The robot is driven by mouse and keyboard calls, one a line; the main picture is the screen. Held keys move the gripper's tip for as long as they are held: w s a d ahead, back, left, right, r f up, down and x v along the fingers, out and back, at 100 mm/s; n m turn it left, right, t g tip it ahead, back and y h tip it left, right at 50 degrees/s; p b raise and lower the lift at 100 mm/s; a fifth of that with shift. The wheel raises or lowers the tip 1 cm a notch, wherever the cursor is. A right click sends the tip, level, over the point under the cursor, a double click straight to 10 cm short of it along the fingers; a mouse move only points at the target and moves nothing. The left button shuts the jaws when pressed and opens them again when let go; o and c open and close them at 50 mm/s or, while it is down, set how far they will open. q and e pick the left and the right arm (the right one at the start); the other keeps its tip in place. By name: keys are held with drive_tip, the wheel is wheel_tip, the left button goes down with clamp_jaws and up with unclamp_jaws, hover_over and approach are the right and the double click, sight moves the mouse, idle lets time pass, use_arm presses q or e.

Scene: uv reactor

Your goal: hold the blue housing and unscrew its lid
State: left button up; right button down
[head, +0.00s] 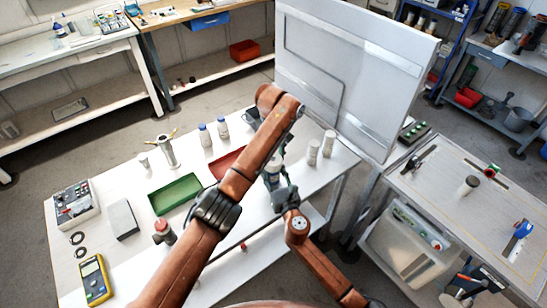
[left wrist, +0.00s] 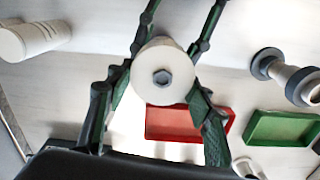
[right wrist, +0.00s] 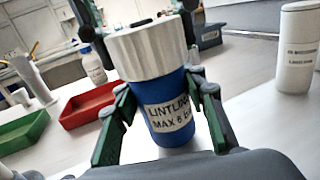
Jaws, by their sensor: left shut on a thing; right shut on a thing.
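The blue housing (right wrist: 172,108) stands upright in the right wrist view, with a label and a wide white ribbed lid (right wrist: 146,48) on top. My right gripper (right wrist: 163,115) is shut around the blue body, one green finger on each side. My left gripper's dark fingers flank the lid at the top of that view. In the left wrist view, the lid (left wrist: 162,72) shows from above with a hex boss in its middle, and my left gripper (left wrist: 160,88) is shut on it. In the head view, the left arm partly hides the housing (head: 272,172).
A green tray (head: 175,194) and a red tray (head: 228,160) lie left of the housing. White bottles (head: 329,143) stand to its right. A large grey panel (head: 350,70) rises at the back right.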

use_arm(q)
drive_tip(key=n, duration=0.7)
drive_tip(key=shift+s, duration=0.25)
use_arm(e)
drive_tip(key=shift+s+a+r, duration=0.1)
drive_tip(key=shift+a+r, duration=0.05)
drive_tip(key=shift+a, duration=0.05)
use_arm(q)
drive_tip(key=n, duration=0.6)
drive_tip(key=shift+s, duration=0.35)
drive_tip(key=n, duration=0.7)
drive_tip(key=shift+s+d, duration=0.25)
drive_tip(key=shift+s, duration=0.05)
drive_tip(key=n, duration=0.4)
drive_tip(key=shift+d+r+n, duration=0.2)
drive_tip(key=shift+r+n, duration=0.05)
drive_tip(key=shift+n, duration=0.05)
drive_tip(key=shift+s+f+n, duration=0.1)
drive_tip(key=shift+f+n, duration=0.1)
drive_tip(key=shift+n, duration=0.4)
drive_tip(key=shift+d, duration=0.1)
drive_tip(key=o, duration=1.1)
drive_tip(key=shift+c, duration=0.2)
drive_tip(key=shift+o, duration=1.1)
use_arm(e)
drive_tip(key=shift+d, duration=0.1)
use_arm(q)
drive_tip(key=shift+a, duration=0.2)
